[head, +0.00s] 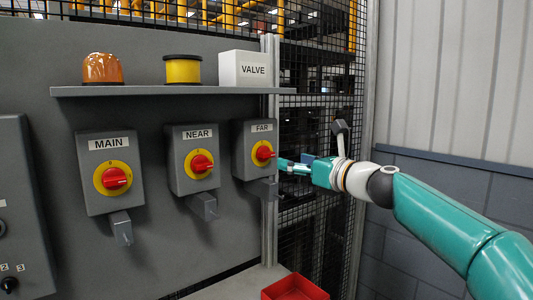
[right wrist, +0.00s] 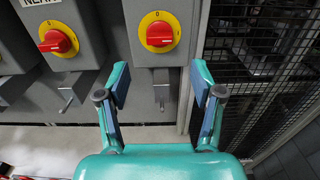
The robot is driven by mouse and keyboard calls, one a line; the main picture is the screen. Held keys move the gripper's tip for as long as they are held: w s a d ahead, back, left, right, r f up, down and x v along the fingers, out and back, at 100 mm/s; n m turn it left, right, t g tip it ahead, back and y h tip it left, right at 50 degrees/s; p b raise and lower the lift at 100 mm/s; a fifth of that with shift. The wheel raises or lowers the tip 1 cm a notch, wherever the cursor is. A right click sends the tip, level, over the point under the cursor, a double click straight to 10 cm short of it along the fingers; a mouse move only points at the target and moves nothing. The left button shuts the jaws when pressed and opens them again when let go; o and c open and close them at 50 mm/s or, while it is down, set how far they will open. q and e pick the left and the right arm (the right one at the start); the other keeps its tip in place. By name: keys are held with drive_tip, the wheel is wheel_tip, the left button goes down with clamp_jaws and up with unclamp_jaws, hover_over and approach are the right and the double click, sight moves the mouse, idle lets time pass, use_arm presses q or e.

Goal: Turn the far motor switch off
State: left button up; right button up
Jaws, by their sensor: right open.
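The far motor switch (head: 255,149) is a grey box labelled FAR with a red knob on a yellow disc. My left gripper is not in view.
The NEAR switch (head: 194,160) and MAIN switch (head: 110,172) stand to the left. A shelf (head: 150,91) above holds an orange lamp (head: 103,69), a yellow cylinder (head: 183,71) and a VALVE box (head: 243,69). A red tray (head: 295,288) lies below. Wire mesh (head: 310,225) is at the right.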

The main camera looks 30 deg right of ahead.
sight(270, 155)
drive_tip(key=w+p, duration=0.1)
drive_tip(key=w, duration=0.2)
drive_tip(key=w+p, duration=0.1)
drive_tip(key=w, duration=0.5)
drive_tip(key=shift+w+a+p, duration=0.35)
drive_tip(key=shift+a+p, duration=0.05)
